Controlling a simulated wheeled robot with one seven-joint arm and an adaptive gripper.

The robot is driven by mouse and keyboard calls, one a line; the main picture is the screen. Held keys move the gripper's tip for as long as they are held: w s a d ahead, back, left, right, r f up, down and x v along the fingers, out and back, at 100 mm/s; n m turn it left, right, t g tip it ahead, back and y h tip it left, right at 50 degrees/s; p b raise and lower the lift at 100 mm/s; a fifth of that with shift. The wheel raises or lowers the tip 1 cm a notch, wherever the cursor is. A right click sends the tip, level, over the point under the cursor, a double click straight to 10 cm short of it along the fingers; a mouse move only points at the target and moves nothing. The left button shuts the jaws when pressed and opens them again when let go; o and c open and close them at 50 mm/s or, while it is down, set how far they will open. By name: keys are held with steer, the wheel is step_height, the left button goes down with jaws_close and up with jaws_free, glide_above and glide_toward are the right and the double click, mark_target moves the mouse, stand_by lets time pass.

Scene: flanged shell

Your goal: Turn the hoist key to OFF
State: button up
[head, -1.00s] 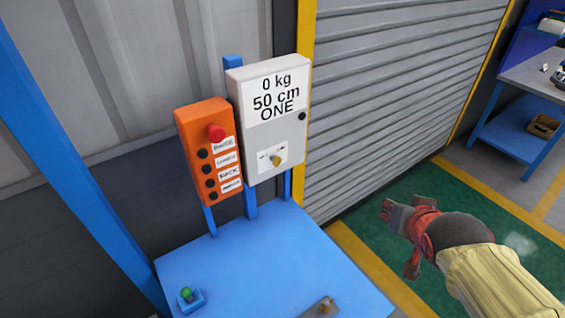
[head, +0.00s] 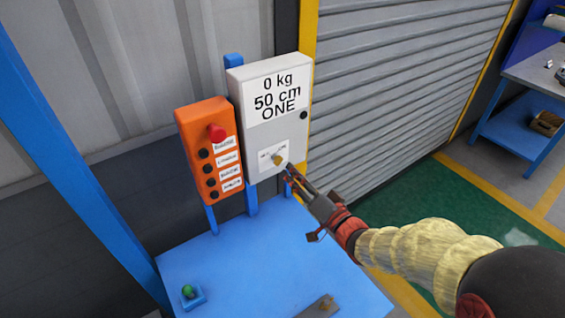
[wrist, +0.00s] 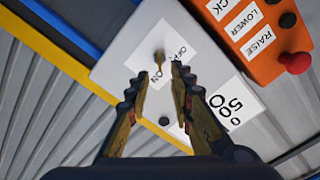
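The hoist key (head: 278,159) is a small brass key on a white label low on the grey control box (head: 290,130), whose display reads 0 kg, 50 cm, ONE. In the wrist view the key (wrist: 159,58) stands by the OFF/ON label (wrist: 172,50), just beyond my fingertips; the exact key position is hard to read. My gripper (head: 290,171) is just in front of the box, to the lower right of the key. In the wrist view my gripper (wrist: 154,70) has its two fingers apart with nothing between them, so it is open and not touching the key.
An orange pendant (head: 208,150) with a red stop button and several black buttons hangs left of the box. A blue table (head: 235,255) below holds a green-topped button (head: 188,291) and a metal piece (head: 320,307). A roller shutter (head: 400,90) stands behind.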

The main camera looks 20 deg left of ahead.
mark_target(277, 160)
steer(key=x, duration=0.6)
steer(key=shift+w+a+b, duration=0.2)
steer(key=shift+b, duration=0.1)
steer(key=shift+c, duration=0.9)
steer(key=c, duration=0.4)
jaws_close()
